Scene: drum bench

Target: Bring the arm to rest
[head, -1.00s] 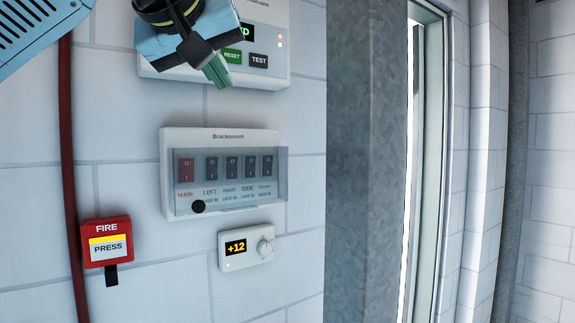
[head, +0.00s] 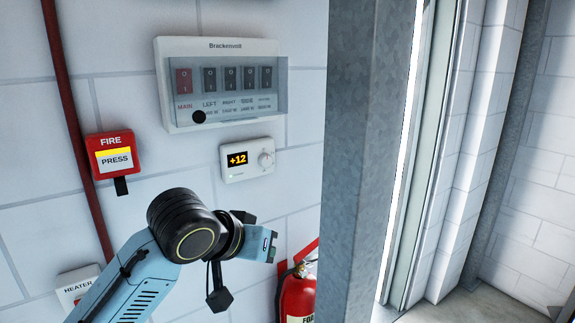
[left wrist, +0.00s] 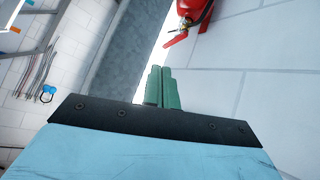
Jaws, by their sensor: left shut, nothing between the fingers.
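My left arm comes in from the lower left in the head view, bent at a black joint, in front of the white block wall. My left gripper (head: 268,246) is below the thermostat, pointing away, its fingers mostly hidden behind its blue body. In the left wrist view its green fingers (left wrist: 162,88) are together, shut and empty, with white wall behind them. My right gripper is not in view.
A red fire extinguisher (head: 297,298) stands right of the gripper; it also shows in the left wrist view (left wrist: 192,10). On the wall are a switch panel (head: 220,128), thermostat (head: 238,175), fire call point (head: 110,142) and heater box (head: 72,290). A grey metal post (head: 365,150) rises at right.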

